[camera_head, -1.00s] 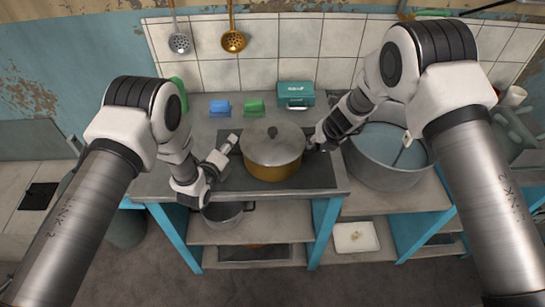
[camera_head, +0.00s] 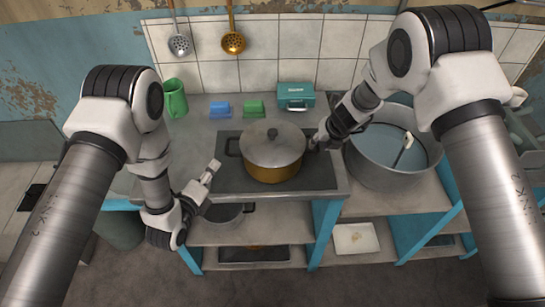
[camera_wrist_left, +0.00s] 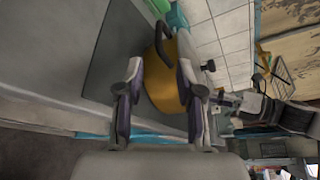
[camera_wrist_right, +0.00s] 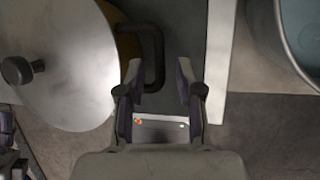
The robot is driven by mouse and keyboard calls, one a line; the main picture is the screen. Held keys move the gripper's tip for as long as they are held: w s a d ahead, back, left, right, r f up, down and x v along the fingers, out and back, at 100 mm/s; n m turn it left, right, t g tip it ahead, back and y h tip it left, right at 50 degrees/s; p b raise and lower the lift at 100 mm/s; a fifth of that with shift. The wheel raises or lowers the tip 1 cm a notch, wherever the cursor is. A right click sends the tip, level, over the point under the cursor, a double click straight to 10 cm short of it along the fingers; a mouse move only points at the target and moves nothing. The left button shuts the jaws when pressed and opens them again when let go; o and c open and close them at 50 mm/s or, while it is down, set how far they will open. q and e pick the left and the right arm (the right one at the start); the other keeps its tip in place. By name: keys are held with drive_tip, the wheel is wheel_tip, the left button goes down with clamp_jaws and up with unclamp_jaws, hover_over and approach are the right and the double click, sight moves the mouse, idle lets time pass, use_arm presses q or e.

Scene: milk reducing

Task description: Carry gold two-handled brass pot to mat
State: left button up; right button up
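The gold two-handled brass pot (camera_head: 272,174) stands upright with its grey lid on, on a dark grey mat-like panel (camera_head: 318,178) on the counter. Its dark left handle (camera_head: 231,147) is free. My left gripper (camera_head: 213,166) is open and empty, left of the pot and apart from it; the left wrist view shows the pot's gold side (camera_wrist_left: 160,85) beyond the parted fingers. My right gripper (camera_head: 316,143) is at the right handle. In the right wrist view its fingers are parted, with the handle (camera_wrist_right: 154,58) between or just ahead of them; contact is unclear.
A large grey pot (camera_head: 385,170) stands close on the right. A green pitcher (camera_head: 174,98), blue block (camera_head: 219,109), green block (camera_head: 253,107) and teal box (camera_head: 296,95) stand at the back. A smaller pot (camera_head: 225,213) is on the shelf below.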

drive_tip(key=v, duration=0.9)
drive_tip(key=shift+s+r, duration=0.2)
drive_tip(key=shift+r, duration=0.1)
